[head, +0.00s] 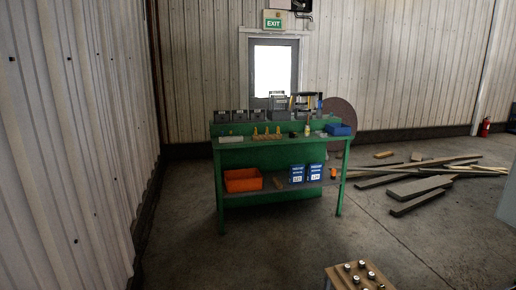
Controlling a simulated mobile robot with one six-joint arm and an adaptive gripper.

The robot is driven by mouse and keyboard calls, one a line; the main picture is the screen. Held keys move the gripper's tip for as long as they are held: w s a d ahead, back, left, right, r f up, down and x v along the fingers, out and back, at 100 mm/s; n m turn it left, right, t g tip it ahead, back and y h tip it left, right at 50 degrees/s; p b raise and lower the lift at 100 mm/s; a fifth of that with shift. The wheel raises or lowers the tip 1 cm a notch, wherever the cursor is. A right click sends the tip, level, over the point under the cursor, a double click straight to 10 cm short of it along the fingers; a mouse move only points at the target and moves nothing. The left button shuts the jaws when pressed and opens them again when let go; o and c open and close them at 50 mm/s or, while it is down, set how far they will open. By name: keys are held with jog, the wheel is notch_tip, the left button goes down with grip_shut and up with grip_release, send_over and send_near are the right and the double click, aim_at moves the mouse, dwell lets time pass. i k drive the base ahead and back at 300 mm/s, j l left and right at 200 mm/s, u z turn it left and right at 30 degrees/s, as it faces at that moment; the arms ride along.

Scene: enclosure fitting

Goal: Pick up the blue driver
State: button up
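I cannot make out a blue driver in the head view; anything that small on the green workbench (230,160) is too small to tell. The bench stands some way off, in front of the back wall. Its top holds a row of small yellow-orange items (266,133) and a blue open bin (341,130) at the right end. My gripper is not in view.
An orange bin (242,180) and blue boxes (297,174) sit on the bench's lower shelf. A small wooden table (338,280) with several dark, silver-topped pieces stands close at the bottom. Planks (418,187) lie on the right floor.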

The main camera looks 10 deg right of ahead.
aim_at(320, 102)
jog(key=i+l, duration=0.15)
jog(key=i, duration=0.65)
jog(key=i+l, duration=0.15)
jog(key=i, duration=0.65)
jog(key=i+z, duration=0.1)
jog(key=i, duration=0.55)
jog(key=i+z, duration=0.1)
jog(key=i, duration=0.55)
jog(key=i+j+z, duration=0.15)
jog(key=i, duration=0.5)
jog(key=i+l+z, duration=0.2)
jog(key=i+z, duration=0.2)
jog(key=i+l+z, duration=0.15)
jog(key=i+z, duration=0.7)
jog(key=i+j+z, duration=0.15)
jog(key=z, duration=0.3)
jog(key=i, duration=0.1)
